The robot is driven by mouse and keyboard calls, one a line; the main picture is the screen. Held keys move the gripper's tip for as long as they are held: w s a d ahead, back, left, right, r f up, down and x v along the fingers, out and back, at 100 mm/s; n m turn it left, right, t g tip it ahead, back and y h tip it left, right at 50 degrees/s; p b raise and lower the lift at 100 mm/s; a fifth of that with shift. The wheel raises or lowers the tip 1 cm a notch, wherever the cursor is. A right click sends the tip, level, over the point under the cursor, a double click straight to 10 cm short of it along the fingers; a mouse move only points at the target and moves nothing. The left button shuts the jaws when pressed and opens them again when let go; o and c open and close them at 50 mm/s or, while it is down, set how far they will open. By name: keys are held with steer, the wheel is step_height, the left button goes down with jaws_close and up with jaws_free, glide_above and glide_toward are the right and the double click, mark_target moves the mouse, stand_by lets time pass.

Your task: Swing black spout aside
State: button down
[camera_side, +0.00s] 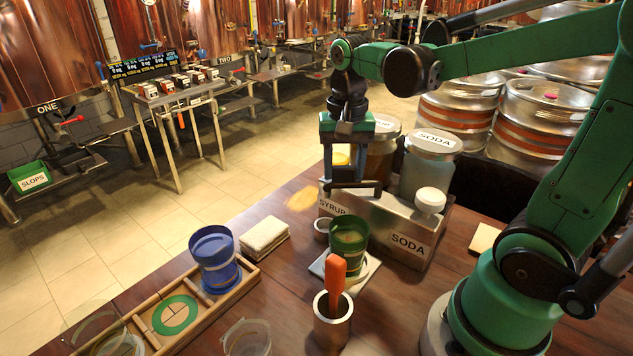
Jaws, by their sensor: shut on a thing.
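The steel dispenser box (385,226) carries the labels SYRUP and SODA and holds lidded jars. My gripper (352,180) points down at its front left, near the SYRUP end. It is shut on what looks like the black spout (358,187), a dark bar level with the box top. The fingers hide much of the spout, and its join to the box is hard to make out. A green cup (349,242) stands below my gripper on a pale square coaster (318,266).
A steel pot (332,322) with an orange-handled tool stands in front of the green cup. A blue cup (214,262) stands in a wooden tray (250,273) at left, near a folded cloth (264,235). A white-capped SODA knob (431,198) stands right of my gripper.

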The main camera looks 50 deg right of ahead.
steer(key=shift+w+d+m, duration=0.15)
steer(key=shift+d+m, duration=0.05)
steer(key=shift+m, duration=0.3)
steer(key=shift+d, duration=0.1)
steer(key=shift+c, duration=1.4)
jaws_free()
steer(key=shift+r, duration=0.1)
steer(key=shift+r, duration=2.7)
steer(key=s+a+f+n+t, duration=0.1)
steer(key=a+f+n+t, duration=0.4)
steer(key=n, duration=0.6)
steer(key=shift+a+t, duration=1.1)
steer(key=shift+a, duration=0.1)
